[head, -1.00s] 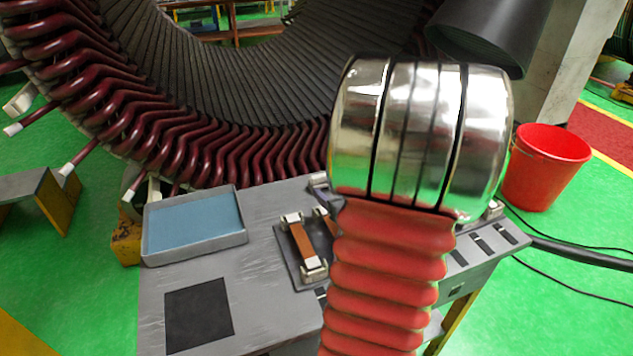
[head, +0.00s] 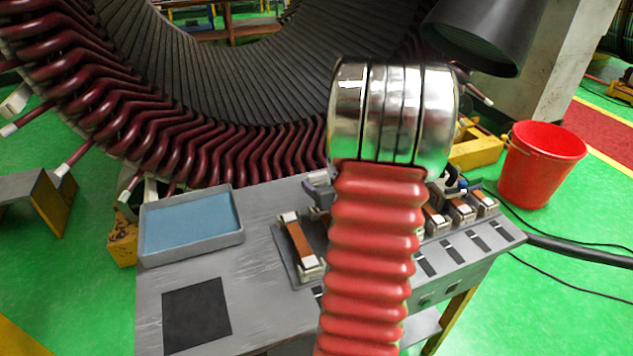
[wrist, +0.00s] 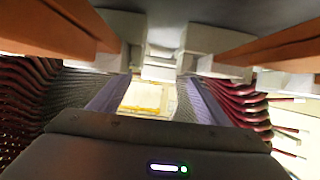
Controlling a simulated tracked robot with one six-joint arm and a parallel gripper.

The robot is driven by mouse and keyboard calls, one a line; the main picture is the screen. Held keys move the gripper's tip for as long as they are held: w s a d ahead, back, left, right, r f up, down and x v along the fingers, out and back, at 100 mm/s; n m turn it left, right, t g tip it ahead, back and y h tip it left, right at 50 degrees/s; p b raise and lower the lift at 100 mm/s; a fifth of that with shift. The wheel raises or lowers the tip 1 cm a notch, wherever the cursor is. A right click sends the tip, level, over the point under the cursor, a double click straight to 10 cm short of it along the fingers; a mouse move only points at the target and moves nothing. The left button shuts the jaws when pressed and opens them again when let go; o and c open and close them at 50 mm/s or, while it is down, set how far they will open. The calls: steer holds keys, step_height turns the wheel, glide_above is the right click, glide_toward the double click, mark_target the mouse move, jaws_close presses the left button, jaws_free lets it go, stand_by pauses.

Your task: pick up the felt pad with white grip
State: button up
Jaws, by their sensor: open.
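Brown-orange pads with white end grips sit on the table. One pad (head: 301,245) lies on a dark plate left of my red bellows arm. Several similar pads (head: 461,211) stand in a row at the right edge. Which one is the named felt pad I cannot tell. My gripper (wrist: 155,82) is open, with two purple-grey fingers apart and no pad visibly held between them. In the head view my arm hides most of it. In the wrist view, brown bars with pale blocks show at the upper left (wrist: 62,28) and upper right (wrist: 265,45).
A blue-lined tray (head: 240,239) and a dark square mat (head: 196,316) are on the left of the grey table (head: 258,292). The big stator with red coils (head: 190,160) stands behind. A red bucket (head: 541,170) and a black cable are on the floor to the right.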

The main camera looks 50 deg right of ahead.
mark_target(318, 178)
steer(key=shift+w+d+f, duration=0.2)
steer(key=shift+w, duration=0.25)
steer(key=shift+x, duration=2.6)
steer(key=shift+c, duration=0.3)
steer(key=c, duration=1.1)
